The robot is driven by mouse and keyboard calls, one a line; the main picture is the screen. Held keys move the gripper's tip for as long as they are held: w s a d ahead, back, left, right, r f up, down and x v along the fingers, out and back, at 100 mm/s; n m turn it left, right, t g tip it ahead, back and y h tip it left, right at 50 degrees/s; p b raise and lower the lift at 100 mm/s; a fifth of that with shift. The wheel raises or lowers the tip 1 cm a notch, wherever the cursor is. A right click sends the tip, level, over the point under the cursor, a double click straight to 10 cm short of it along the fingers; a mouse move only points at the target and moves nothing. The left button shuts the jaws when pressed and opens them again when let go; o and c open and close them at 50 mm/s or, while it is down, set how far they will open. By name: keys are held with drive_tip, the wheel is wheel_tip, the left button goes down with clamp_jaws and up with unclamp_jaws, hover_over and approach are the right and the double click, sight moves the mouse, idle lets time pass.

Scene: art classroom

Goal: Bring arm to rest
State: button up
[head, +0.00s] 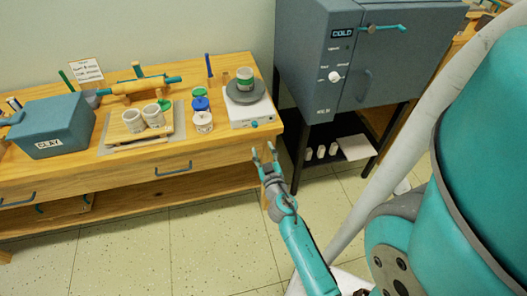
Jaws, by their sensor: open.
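My gripper (265,155) is in the head view, just in front of the right end of the wooden table (110,175). Its two fingers are spread apart, with nothing between them. The teal arm reaches up from the bottom of the view toward the table. The gripper appears close to the table's front right corner; whether it touches the edge cannot be told.
A grey wheel or scale (248,113) bears a green-banded jar (245,78). Several small pots, a tray (177,110), a rolling pin (140,86) and a clay box (55,125) stand leftward. A grey kiln (345,60) stands right on a dark stand. Floor (190,245) is clear.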

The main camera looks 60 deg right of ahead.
idle(0.5)
drive_tip(key=s+a+f+n+t+y, duration=0.15)
drive_tip(key=s+a+y, duration=0.3)
drive_tip(key=a, duration=0.85)
drive_tip(key=s+a+n+t+y, duration=0.25)
drive_tip(key=s+a+y, duration=0.2)
drive_tip(key=a, duration=0.85)
drive_tip(key=s+a+r+n+y, duration=0.1)
drive_tip(key=s+a+r+y, duration=0.1)
drive_tip(key=s+a+r, duration=0.3)
drive_tip(key=s+a+r+n+y, duration=0.1)
drive_tip(key=s+a+r, duration=0.3)
drive_tip(key=s, duration=0.5)
drive_tip(key=shift+a+r+n+g+y, duration=0.4)
drive_tip(key=shift+a+y, duration=0.1)
drive_tip(key=shift+y, duration=0.4)
